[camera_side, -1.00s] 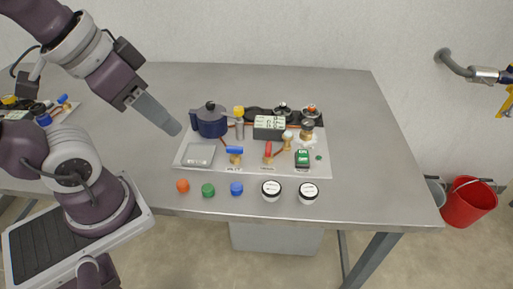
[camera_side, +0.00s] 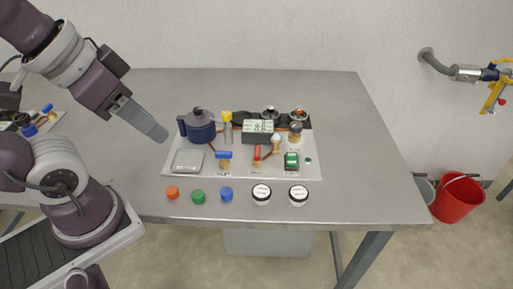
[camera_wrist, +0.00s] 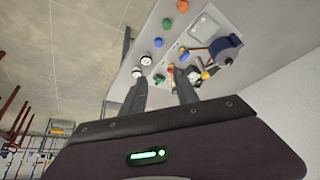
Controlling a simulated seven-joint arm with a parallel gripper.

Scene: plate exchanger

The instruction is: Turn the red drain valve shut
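The red drain valve (camera_side: 257,154) is on the white board, right of the blue-handled valve (camera_side: 224,156). Its red handle runs roughly up and down in the side view, while the blue handle lies crosswise. My gripper (camera_side: 162,135) is in the air left of the board, pointing down and right, well apart from the red valve. In the wrist view my gripper (camera_wrist: 161,92) shows two fingers with a gap between them and nothing held. I cannot make out the red handle clearly in the wrist view.
Orange (camera_side: 172,193), green (camera_side: 198,197) and blue (camera_side: 226,194) caps and two white-lidded jars (camera_side: 262,194) line the front. The table's right side is clear.

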